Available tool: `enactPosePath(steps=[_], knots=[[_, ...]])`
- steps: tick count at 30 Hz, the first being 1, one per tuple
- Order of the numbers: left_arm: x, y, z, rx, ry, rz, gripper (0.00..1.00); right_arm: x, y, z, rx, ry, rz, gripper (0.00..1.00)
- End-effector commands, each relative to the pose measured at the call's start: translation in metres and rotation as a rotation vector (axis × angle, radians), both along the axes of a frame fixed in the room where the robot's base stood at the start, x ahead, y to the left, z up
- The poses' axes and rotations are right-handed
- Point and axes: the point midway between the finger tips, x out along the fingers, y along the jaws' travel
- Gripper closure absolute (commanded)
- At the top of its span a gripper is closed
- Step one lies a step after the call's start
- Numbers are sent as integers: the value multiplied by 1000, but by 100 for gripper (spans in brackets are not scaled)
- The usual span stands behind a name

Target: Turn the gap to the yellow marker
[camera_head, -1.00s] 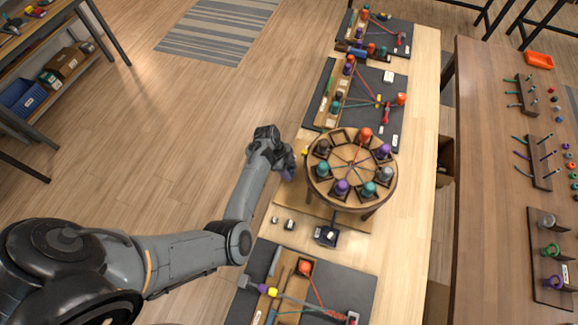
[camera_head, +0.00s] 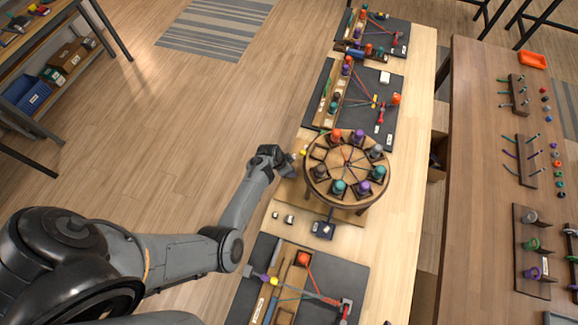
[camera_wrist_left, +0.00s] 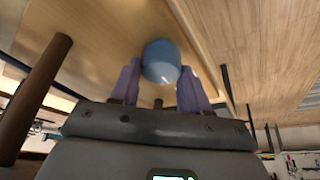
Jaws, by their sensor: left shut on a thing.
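A round wooden braiding disc (camera_head: 347,158) on legs carries several spools around its rim. Cords run from them to the centre. The red spool (camera_head: 336,136) is at its upper left. An empty slot, the gap (camera_head: 318,153), is on the left side, beside the small yellow marker (camera_head: 303,152). I cannot tell if they line up exactly. My left gripper (camera_head: 292,166) is at the disc's left edge. In the left wrist view its purple fingers are shut on a round blue knob (camera_wrist_left: 160,62). What the knob joins is hidden. My right gripper is not in view.
A small dark block (camera_head: 322,229) and white-topped pieces (camera_head: 283,218) stand in front of the disc. Dark boards with cords lie behind (camera_head: 385,107) and in front (camera_head: 330,277). A second table (camera_head: 490,190) with racks is at right.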

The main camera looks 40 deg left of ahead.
Motion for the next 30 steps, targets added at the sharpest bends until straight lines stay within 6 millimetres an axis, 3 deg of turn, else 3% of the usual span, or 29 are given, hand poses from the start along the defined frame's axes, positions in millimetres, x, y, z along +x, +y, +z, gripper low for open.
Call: enactPosePath(steps=[22, 23, 27, 30], knots=[[0, 0, 0, 0, 2, 95, 85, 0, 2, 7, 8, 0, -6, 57], [0, 0, 0, 0, 2, 95, 53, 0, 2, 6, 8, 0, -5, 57], [0, 0, 0, 0, 1, 95, 31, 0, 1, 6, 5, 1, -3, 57], [0, 0, 0, 0, 1, 95, 29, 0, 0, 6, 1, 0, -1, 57]])
